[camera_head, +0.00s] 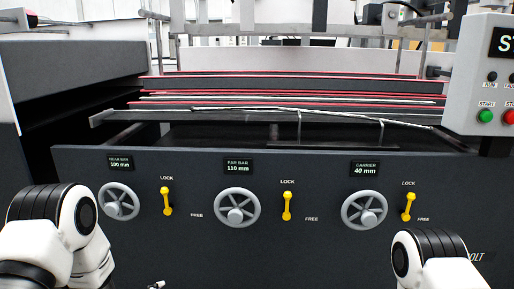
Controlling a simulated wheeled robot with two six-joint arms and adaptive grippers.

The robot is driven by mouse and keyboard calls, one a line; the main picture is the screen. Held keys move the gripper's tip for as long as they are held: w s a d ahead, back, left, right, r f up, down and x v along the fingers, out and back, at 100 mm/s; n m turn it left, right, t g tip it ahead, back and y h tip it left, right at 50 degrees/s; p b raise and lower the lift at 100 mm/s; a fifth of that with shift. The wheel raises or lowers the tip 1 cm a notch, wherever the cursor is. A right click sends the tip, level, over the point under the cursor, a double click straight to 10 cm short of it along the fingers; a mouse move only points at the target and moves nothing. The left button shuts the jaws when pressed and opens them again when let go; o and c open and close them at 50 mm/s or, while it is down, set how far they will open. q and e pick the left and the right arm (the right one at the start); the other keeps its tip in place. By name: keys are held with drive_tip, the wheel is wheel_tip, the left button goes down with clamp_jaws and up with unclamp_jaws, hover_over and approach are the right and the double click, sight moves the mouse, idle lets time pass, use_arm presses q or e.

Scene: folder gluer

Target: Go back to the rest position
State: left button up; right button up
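My two white-and-black arms show at the bottom corners. The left arm (62,235) stands in front of the machine's left end, and the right arm (432,262) is low at the lower right. A small light-and-dark piece at the bottom edge, right of the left arm, may be a tip of my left gripper; its fingers cannot be made out. My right gripper is out of the picture. The dark machine front panel (300,245) is between the arms, and neither visible arm part clearly touches it.
Three grey handwheels (237,208) and three upright yellow levers (287,206), pointing to LOCK, project from the panel. Displays above read 100, 110 (238,169) and 40 mm. A grey control box (478,85) with green START and red buttons hangs at the upper right.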

use_arm(q)
drive_tip(key=s+d+f+m+g, duration=0.2)
drive_tip(key=s+f+m+g, duration=0.25)
drive_tip(key=s+f, duration=0.7)
drive_tip(key=s+f+m+g, duration=0.2)
drive_tip(key=s+m+g, duration=0.6)
drive_tip(key=s+m, duration=1.15)
drive_tip(key=s+r+n+p, duration=0.1)
drive_tip(key=s+r+p, duration=0.1)
drive_tip(key=r+p, duration=1.1)
drive_tip(key=s+r+n+p, duration=0.1)
drive_tip(key=r+n+p, duration=0.1)
drive_tip(key=r+p, duration=1.1)
drive_tip(key=shift+s+a+r+y+p, duration=0.15)
drive_tip(key=shift+s+r+y+p, duration=0.15)
drive_tip(key=shift+s+r+y, duration=0.1)
drive_tip(key=shift+t, duration=0.25)
